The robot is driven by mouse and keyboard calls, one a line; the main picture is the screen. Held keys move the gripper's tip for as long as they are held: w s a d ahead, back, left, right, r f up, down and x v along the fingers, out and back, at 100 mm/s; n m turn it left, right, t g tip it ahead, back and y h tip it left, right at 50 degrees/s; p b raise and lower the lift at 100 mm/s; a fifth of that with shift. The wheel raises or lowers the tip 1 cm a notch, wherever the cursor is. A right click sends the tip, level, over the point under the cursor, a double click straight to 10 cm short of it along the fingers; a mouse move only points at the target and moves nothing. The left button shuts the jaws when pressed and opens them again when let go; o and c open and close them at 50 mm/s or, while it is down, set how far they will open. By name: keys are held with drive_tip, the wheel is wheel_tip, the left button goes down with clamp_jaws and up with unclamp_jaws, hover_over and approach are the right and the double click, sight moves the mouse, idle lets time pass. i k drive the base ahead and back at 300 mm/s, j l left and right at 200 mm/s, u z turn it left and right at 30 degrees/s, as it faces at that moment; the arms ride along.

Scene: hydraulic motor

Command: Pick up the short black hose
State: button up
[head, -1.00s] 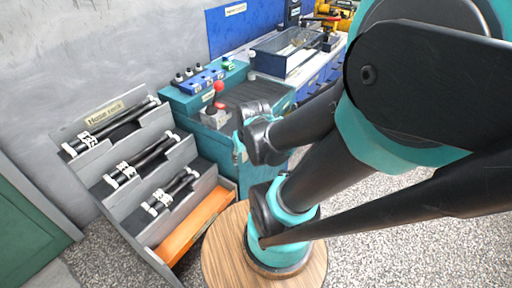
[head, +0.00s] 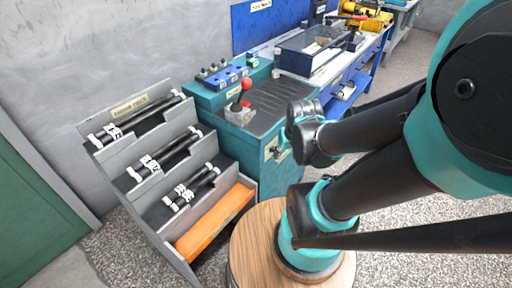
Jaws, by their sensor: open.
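A grey stepped hose rack (head: 123,199) stands at the left with black hoses on its tiers. Longer black hoses lie on the middle tier (head: 164,156) and the longest on the top tier (head: 137,121). My folded arm fills the right side, well apart from the rack. My gripper's fingers cannot be made out; they seem hidden behind the arm links.
An orange tray (head: 215,222) fills the rack's lowest step. A teal cabinet (head: 268,172) with a red-knobbed lever (head: 245,86) stands right beside the rack. A blue bench (head: 372,62) with a bin (head: 312,55) stands behind. Speckled floor (head: 118,246) is free in front.

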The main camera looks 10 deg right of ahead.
sight(188, 195)
drive_tip(key=k+j+z, duration=0.25)
drive_tip(key=k+j, duration=0.5)
drive_tip(key=k, duration=0.15)
